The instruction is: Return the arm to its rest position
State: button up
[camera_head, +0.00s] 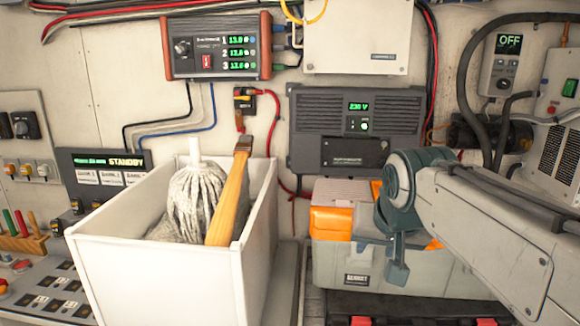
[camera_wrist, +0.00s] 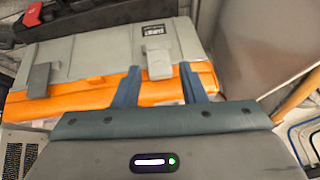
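My gripper (camera_head: 396,268) hangs at the end of my arm, which comes in from the right in the head view. Its fingers point down in front of the grey and orange toolbox (camera_head: 335,255). In the wrist view my gripper (camera_wrist: 161,75) shows two blue-grey fingers spread apart with nothing held between them. The toolbox (camera_wrist: 95,60) lies beyond the fingertips there, with its orange band and grey latches. I cannot tell whether the fingers touch it.
A white bin (camera_head: 160,280) left of the toolbox holds a mop head (camera_head: 198,200) and a wooden handle (camera_head: 232,195). A charger unit (camera_head: 355,130) and cables cover the wall behind.

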jog(key=s+f+n+g, duration=0.2)
jog(key=s+f+g, duration=0.1)
jog(key=s+f, duration=1)
notch_tip(320, 180, down, 2)
jog(key=shift+f, duration=0.25)
dwell(1.1)
